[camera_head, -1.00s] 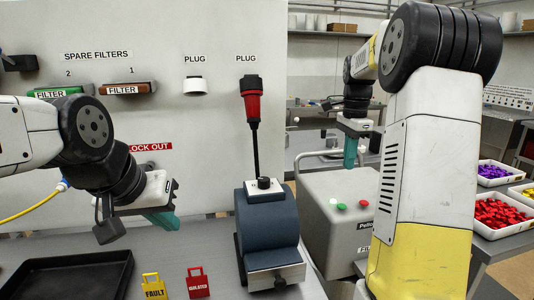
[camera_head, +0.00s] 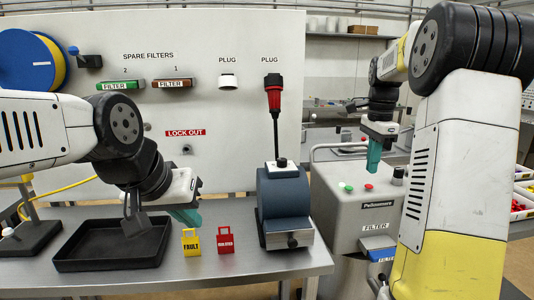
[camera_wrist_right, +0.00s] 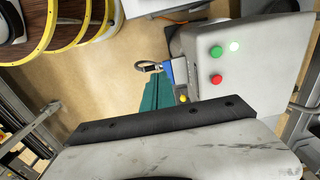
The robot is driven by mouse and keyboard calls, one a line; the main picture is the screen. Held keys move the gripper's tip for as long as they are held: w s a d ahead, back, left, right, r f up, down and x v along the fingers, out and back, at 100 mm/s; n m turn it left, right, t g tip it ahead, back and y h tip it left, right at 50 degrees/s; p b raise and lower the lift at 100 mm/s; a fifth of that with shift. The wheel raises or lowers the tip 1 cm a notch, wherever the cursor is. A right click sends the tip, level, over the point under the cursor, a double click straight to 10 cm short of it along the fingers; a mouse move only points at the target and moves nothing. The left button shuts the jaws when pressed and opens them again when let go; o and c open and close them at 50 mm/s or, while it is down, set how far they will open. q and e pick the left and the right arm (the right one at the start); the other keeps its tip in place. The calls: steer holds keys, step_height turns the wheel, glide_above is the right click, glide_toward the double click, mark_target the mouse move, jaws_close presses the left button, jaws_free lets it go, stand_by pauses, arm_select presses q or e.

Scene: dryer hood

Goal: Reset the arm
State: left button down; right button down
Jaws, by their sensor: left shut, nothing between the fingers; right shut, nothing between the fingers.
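My left gripper (camera_head: 188,217) has teal fingers and is shut and empty. It hangs over the bench by the right edge of the black tray, behind the yellow FAULT tag. My right gripper (camera_head: 374,158) is shut and empty, with teal fingers pointing down over the grey machine (camera_head: 375,200). In the right wrist view its fingers (camera_wrist_right: 158,95) show from the side, with the machine's panel and its green and red buttons to the right. My right arm covers part of the machine's right side.
On the bench (camera_head: 250,268) are a black tray (camera_head: 75,262), a yellow FAULT tag (camera_head: 191,242), a red tag (camera_head: 226,240) and a dark blue unit (camera_head: 284,205) with a red-black plug (camera_head: 274,95) on the wall above. Filters (camera_head: 120,86) hang on the wall panel.

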steer(key=s+a+n+t, duration=0.2)
steer(key=s+a+n, duration=0.3)
steer(key=s, duration=0.3)
steer(key=s+a+n+t+y, duration=0.1)
steer(key=s+a+n+t, duration=0.1)
steer(key=s+a+n, duration=0.3)
steer(key=s+a+n+t+y, duration=0.1)
steer(key=s+a+n, duration=0.4)
steer(key=s, duration=0.6)
steer(key=shift+a+f+n+t, duration=0.15)
steer(key=shift+f+n+t, duration=0.3)
steer(key=shift+n, duration=0.55)
steer(key=shift+s+r, duration=0.1)
